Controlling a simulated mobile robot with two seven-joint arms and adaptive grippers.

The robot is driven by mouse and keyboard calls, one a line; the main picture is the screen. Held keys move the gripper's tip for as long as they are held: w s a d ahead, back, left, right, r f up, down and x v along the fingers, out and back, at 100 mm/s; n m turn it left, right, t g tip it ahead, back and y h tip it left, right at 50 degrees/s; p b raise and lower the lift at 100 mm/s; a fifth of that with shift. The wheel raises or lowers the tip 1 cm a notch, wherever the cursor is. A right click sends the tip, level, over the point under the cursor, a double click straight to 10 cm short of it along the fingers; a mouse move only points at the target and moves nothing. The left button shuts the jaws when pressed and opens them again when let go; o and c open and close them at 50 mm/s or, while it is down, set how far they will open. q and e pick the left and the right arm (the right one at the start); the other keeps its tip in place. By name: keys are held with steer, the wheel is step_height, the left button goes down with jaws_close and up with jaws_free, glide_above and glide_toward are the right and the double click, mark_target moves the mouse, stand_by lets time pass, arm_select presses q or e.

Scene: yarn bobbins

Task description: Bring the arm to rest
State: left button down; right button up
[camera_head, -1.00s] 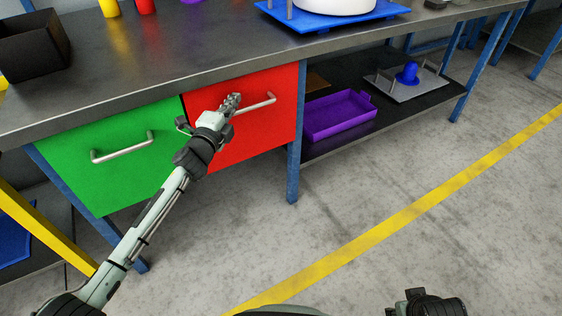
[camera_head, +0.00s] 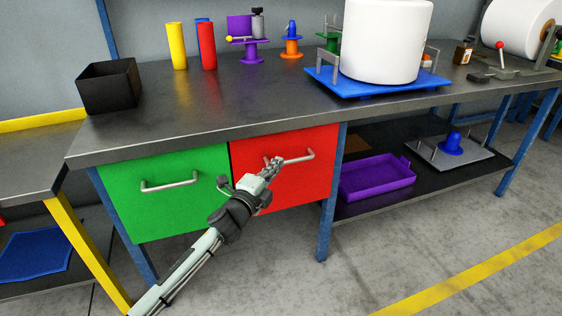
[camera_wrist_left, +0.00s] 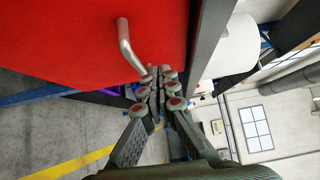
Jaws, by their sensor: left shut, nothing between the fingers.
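My left gripper (camera_head: 272,167) is shut and empty in the head view, in front of the red drawer (camera_head: 310,175). Its fingertips are close to the left end of the red drawer's metal handle (camera_head: 297,159); whether they touch it cannot be told in the head view. In the left wrist view the closed fingers (camera_wrist_left: 158,82) lie just beside the end of the handle (camera_wrist_left: 126,45), not around it. The red drawer and the green drawer (camera_head: 135,210) both look closed. My right gripper is out of view.
On the dark workbench (camera_head: 200,115) stand a black box (camera_head: 108,88), yellow (camera_head: 177,46) and red (camera_head: 207,46) cylinders, and a large white roll (camera_head: 387,42) on a blue tray (camera_head: 345,86). A purple tray (camera_head: 378,182) lies on the lower shelf. Floor at the right is clear.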

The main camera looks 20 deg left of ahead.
arm_select(q)
steer(key=s+a, duration=0.2)
steer(key=s, duration=0.5)
steer(key=s+a+f+n+g+y, duration=0.35)
steer(key=s+f+n, duration=0.3)
steer(key=f, duration=0.25)
steer(key=s+a+f+n+g+y, duration=0.2)
steer(key=s+a+f+n+g, duration=0.3)
steer(key=s+f, duration=0.4)
steer(key=s+d+f+n+g, duration=0.1)
steer(key=s+f+n+g, duration=0.2)
steer(key=s+f, duration=0.2)
steer(key=s+f+n+g, duration=0.3)
steer(key=s+f+n, duration=0.1)
steer(key=s, duration=0.7)
steer(key=shift+s+d+f+h, duration=0.3)
steer(key=shift+d+f+h, duration=0.05)
steer(key=shift+d+f, duration=0.05)
